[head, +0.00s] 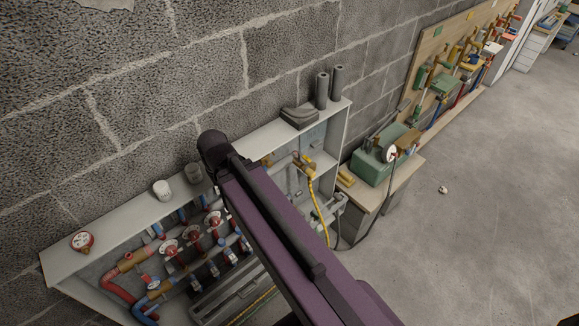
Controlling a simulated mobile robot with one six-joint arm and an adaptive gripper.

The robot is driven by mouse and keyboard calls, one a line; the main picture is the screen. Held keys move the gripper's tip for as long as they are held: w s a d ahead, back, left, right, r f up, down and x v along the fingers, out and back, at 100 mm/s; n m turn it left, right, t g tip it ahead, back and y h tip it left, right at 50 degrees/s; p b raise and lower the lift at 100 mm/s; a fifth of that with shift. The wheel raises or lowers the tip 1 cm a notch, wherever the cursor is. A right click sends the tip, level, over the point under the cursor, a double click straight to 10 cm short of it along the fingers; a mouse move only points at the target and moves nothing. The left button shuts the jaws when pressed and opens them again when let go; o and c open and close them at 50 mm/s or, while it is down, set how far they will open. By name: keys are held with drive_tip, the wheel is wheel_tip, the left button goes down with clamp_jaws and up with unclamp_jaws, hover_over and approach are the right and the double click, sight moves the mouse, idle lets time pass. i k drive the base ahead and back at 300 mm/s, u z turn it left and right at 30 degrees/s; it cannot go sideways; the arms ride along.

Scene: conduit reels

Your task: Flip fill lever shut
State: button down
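I cannot single out the fill lever for certain. A yellow-brass fitting (303,161) with a yellow hose or strip (320,208) hanging from it shows in the right part of an open wall cabinet (120,228). Several red round handwheels (190,234) sit on the red and blue pipes in the cabinet's left part. Small levers on the pipes are too small to read as open or shut. My purple arm crosses in front of the cabinet's middle and hides part of the pipework. My gripper does not show.
A gauge (82,241), a white cup (161,189) and grey cylinders (322,89) stand on the cabinet top. A green machine (383,158) sits on a bench at right, with a tool board (455,62) beyond. The concrete floor (500,200) at right is mostly clear.

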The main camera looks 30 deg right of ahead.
sight(308, 160)
drive_tip(key=k, duration=0.95)
drive_tip(key=z, duration=0.55)
drive_tip(key=i, duration=0.55)
drive_tip(key=z, duration=0.2)
